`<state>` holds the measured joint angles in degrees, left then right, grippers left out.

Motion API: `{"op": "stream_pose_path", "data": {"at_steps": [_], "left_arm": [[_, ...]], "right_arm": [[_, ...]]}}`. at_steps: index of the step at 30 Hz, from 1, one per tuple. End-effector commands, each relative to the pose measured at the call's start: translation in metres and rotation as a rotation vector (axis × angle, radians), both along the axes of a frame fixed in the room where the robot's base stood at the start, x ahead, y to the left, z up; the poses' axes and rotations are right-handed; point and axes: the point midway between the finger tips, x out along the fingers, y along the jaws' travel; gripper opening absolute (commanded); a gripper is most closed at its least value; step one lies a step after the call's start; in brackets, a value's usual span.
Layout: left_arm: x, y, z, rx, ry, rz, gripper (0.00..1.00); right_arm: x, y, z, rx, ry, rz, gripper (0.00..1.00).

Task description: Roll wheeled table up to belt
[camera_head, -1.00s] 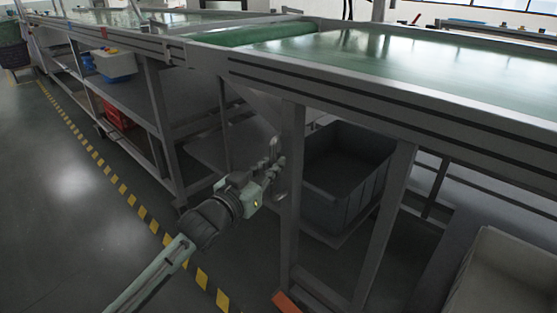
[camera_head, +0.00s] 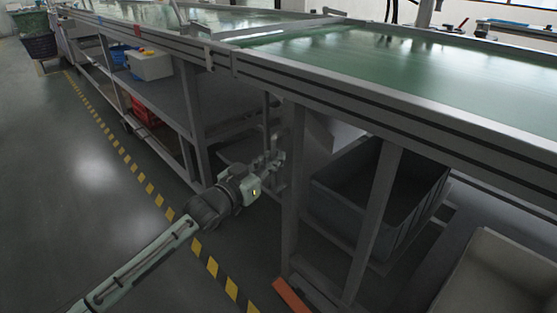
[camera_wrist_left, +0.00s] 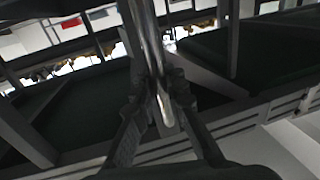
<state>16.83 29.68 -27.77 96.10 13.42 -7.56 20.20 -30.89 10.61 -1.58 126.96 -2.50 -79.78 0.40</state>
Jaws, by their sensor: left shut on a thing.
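A long metal-framed table with a green top (camera_head: 430,65) fills the right of the head view. A second belt frame (camera_head: 150,38) runs away to the far left, and their ends come close near the upper middle. I cannot tell for sure which one is the wheeled table; the wheels are hard to make out. My left gripper (camera_head: 270,163) is beside the nearer frame's end leg (camera_head: 293,190). In the left wrist view it (camera_wrist_left: 160,90) is closed around a shiny upright metal bar (camera_wrist_left: 150,40). My right gripper is not in view.
A dark grey bin (camera_head: 400,215) sits on the nearer frame's lower level, with a pale tray (camera_head: 490,275) at the lower right. A white box (camera_head: 150,65) and a red crate (camera_head: 145,112) are under the far frame. Yellow-black tape (camera_head: 150,188) crosses clear floor at left.

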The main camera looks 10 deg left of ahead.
Motion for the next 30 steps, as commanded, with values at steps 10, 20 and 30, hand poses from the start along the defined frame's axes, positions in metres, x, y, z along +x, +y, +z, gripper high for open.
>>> {"op": "stream_pose_path", "data": {"at_steps": [10,20,30], "left_arm": [[0.0025,0.0041,-0.0013,0.0,0.001,0.0,0.0],[0.0026,0.004,-0.0012,0.0,0.001,0.0,0.3],[0.0011,0.0038,-0.0011,-0.001,0.002,-0.001,0.34]], "right_arm": [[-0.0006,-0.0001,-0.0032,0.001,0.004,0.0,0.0],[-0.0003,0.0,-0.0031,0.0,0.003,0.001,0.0],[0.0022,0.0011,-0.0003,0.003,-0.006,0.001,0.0]]}}
